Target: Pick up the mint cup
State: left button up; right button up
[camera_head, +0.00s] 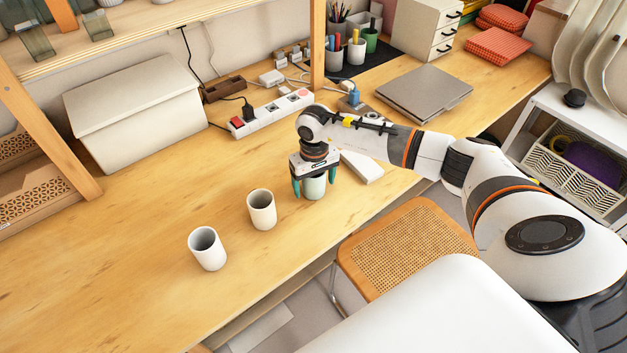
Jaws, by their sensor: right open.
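The mint cup (315,188) stands upright on the wooden table near its front edge. My right gripper (315,187) points down over it, with its dark green fingers apart, one on each side of the cup. The gripper body hides the cup's rim. I cannot tell whether the fingers touch the cup. My left gripper is not in view.
A cream cup (261,209) and a white cup (207,248) stand to the left on the table (120,270). A white box (365,167) lies close behind the gripper on the right. A power strip (270,113) lies farther back. A cane-seat chair (405,250) stands by the front edge.

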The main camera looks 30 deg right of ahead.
jog(key=c, duration=1.2)
jog(key=shift+o, duration=0.2)
jog(key=shift+r, duration=0.15)
